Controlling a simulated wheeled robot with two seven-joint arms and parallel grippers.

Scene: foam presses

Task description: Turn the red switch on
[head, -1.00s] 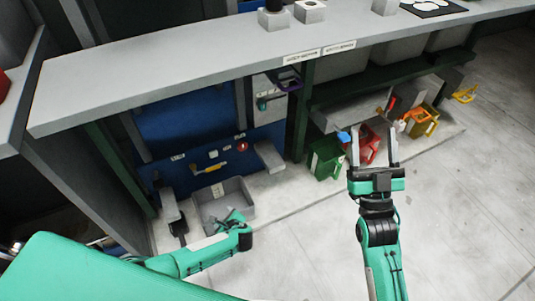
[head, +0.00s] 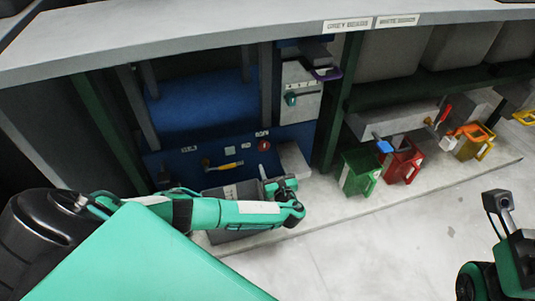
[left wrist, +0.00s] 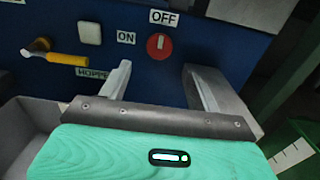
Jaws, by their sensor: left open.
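The red switch (head: 264,146) is a round knob on the blue panel (head: 190,163) under the bench. In the left wrist view the red switch (left wrist: 159,46) has a white mark that looks upright, towards the OFF label (left wrist: 164,18) above it. The ON label (left wrist: 126,37) is to its left. My left gripper (head: 275,180) is open, below and in front of the switch. In the left wrist view its two fingers (left wrist: 157,72) stand apart on either side below the knob, with nothing between them.
A yellow-handled lever (left wrist: 68,60) and a white square button (left wrist: 89,32) are left of the switch. A grey bin (left wrist: 20,135) lies below. Green (head: 360,172) and red (head: 402,160) containers stand to the right. The floor in front is clear.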

